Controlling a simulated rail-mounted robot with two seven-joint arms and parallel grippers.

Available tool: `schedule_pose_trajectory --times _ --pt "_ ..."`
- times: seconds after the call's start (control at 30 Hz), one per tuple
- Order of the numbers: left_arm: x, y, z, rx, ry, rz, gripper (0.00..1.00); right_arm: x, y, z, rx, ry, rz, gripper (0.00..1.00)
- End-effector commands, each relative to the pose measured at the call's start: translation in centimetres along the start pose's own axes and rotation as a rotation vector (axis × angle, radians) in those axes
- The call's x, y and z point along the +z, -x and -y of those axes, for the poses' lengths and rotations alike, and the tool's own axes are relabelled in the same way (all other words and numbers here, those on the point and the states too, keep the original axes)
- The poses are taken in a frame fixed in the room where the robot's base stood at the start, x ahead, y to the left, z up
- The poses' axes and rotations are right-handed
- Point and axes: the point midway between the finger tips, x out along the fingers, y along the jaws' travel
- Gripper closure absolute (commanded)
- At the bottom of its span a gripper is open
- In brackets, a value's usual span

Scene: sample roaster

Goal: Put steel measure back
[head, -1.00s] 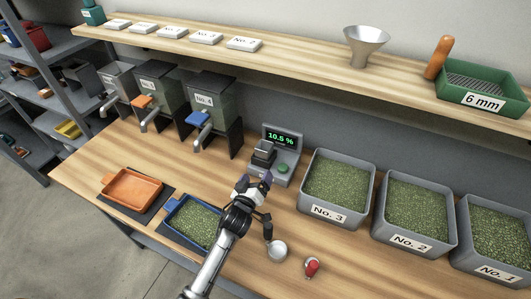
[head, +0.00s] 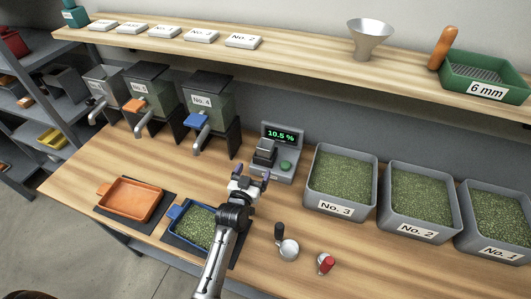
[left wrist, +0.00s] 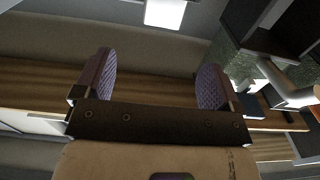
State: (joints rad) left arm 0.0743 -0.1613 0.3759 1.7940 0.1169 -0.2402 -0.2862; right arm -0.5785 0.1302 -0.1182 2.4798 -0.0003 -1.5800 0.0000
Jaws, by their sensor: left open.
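The steel measure (head: 289,250) is a small round metal cup with a black handle, on the front of the wooden bench. My left gripper (head: 251,177) is open and empty, up and left of the measure and apart from it, in front of the moisture meter. In the left wrist view its two purple-padded fingers (left wrist: 153,85) stand wide apart with nothing between them. The measure does not show in the left wrist view. My right gripper is in neither view.
A red-topped item (head: 326,262) stands right of the measure. The meter (head: 286,165) reads 10.5 %. Bins of green beans, such as No. 3 (head: 335,209), line the right. A blue tray (head: 176,211) and an orange tray (head: 130,198) lie left. Dispensers stand behind.

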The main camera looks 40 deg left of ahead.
Motion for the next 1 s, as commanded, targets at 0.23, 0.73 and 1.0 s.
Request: schedule_pose_trajectory --times 0.23,0.73,1.0 --pt "0.0 -4.2 0.0 0.000 -0.006 -0.003 0.11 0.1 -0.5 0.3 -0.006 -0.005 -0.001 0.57" --pt "0.1 -8.5 0.1 0.000 -0.004 -0.001 0.11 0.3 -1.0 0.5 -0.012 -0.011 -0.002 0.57" --pt "0.6 -11.9 0.3 0.000 -0.004 0.000 0.11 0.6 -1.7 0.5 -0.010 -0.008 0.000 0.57"
